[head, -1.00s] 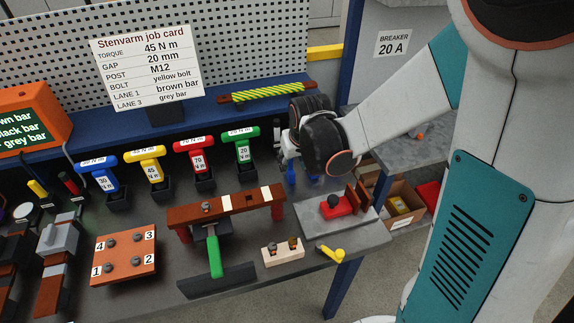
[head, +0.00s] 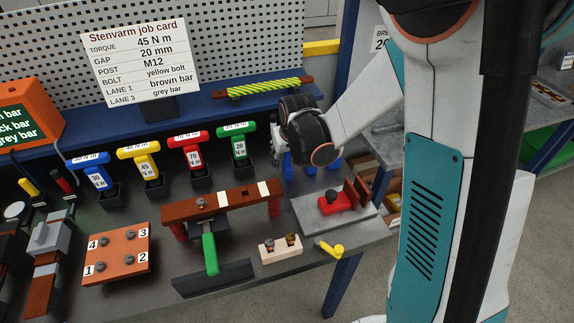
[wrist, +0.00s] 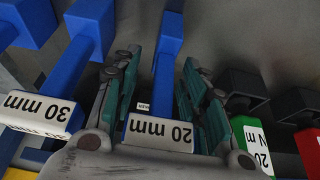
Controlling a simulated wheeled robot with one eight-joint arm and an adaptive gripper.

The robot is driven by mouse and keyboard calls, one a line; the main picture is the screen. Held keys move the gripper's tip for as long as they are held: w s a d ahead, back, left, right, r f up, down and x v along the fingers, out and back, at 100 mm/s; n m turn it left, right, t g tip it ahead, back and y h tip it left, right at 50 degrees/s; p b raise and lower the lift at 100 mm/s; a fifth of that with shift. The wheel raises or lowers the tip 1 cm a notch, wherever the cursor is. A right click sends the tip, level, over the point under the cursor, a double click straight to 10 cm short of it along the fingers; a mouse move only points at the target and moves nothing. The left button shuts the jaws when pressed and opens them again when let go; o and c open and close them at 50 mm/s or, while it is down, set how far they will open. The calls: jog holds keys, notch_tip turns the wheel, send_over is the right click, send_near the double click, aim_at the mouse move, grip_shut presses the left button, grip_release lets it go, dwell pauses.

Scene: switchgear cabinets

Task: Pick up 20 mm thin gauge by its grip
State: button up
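The 20 mm gauge (wrist: 164,85) is blue with a white label reading 20 mm and a smaller tag too tiny to read clearly. In the wrist view its blue upright part lies between the two teal-padded fingers of my gripper (wrist: 161,68). Dark gaps show on both sides of it, so the fingers are open around it. In the head view my gripper (head: 281,156) is at the back right of the bench, and my wrist hides most of the gauge. The job card (head: 140,62) reads gap 20 mm.
A blue 30 mm gauge (wrist: 40,113) stands close on the left in the wrist view. A green 20 N m driver (head: 238,145) stands close to my gripper. The brown bar assembly (head: 222,205) and grey plate with red clamp (head: 320,212) are in front.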

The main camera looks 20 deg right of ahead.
grip_shut()
